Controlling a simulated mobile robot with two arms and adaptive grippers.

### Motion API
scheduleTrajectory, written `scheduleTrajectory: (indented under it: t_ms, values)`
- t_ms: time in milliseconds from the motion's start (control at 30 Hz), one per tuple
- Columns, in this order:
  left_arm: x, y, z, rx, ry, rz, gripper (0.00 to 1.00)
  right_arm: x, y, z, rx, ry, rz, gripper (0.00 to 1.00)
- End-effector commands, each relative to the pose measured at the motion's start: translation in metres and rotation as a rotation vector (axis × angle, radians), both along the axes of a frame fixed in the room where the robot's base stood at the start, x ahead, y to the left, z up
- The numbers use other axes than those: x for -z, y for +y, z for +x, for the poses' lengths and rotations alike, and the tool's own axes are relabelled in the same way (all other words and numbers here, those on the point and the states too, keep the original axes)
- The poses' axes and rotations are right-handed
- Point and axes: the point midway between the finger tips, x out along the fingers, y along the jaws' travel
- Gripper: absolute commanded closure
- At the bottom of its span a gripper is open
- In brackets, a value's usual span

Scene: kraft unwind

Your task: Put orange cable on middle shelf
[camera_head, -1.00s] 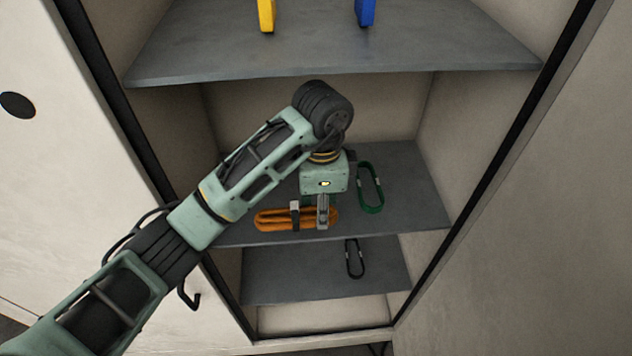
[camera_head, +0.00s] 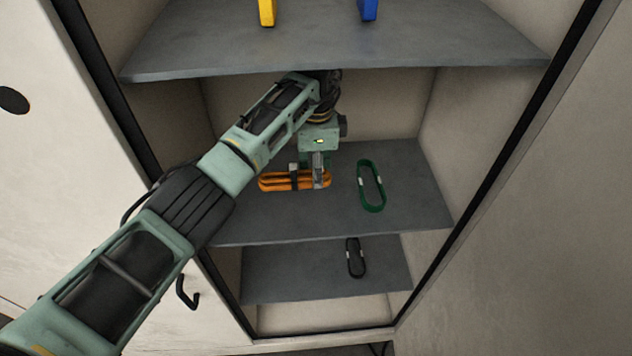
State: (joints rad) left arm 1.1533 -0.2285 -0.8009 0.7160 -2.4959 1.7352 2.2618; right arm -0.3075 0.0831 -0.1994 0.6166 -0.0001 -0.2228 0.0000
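The orange cable (camera_head: 275,182) is a flat coiled bundle with a black strap. It is over the middle shelf (camera_head: 300,222), toward its left side; I cannot tell whether it touches the surface. My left gripper (camera_head: 319,178) reaches into the cabinet from the left and points down. Its fingers are shut on the right part of the orange cable. My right gripper is not in view.
A green cable loop (camera_head: 371,187) lies on the middle shelf, right of the orange cable. A black loop (camera_head: 355,258) lies on the shelf below. The upper shelf (camera_head: 320,50) overhangs my arm and carries yellow (camera_head: 267,12) and blue (camera_head: 369,10) items. The middle shelf's front is clear.

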Motion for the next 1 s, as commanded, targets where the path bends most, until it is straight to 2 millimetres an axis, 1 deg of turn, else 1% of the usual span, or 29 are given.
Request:
scheduleTrajectory:
  t_ms: [133, 300, 400, 567, 767, 800, 1000]
  values:
    - [0.019, 0.0, 0.0, 0.0, 0.001, 0.0, 0.88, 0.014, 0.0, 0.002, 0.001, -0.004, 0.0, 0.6]
    - [0.052, 0.0, 0.0, -0.002, 0.002, -0.001, 0.88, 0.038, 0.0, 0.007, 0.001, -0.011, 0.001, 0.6]
    - [0.051, 0.0, 0.004, -0.001, -0.001, 0.0, 0.88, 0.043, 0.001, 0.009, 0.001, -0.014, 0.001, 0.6]
    - [0.048, 0.0, 0.004, 0.0, -0.001, 0.0, 0.88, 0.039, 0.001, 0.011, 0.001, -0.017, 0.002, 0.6]
    - [0.052, 0.001, 0.004, -0.001, -0.001, 0.001, 0.88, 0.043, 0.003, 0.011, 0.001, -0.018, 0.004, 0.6]
    - [0.053, 0.001, 0.004, -0.001, 0.0, 0.002, 0.61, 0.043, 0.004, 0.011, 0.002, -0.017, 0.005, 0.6]
    - [0.052, 0.001, 0.004, -0.001, 0.0, 0.001, 0.43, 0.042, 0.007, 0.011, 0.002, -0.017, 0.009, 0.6]
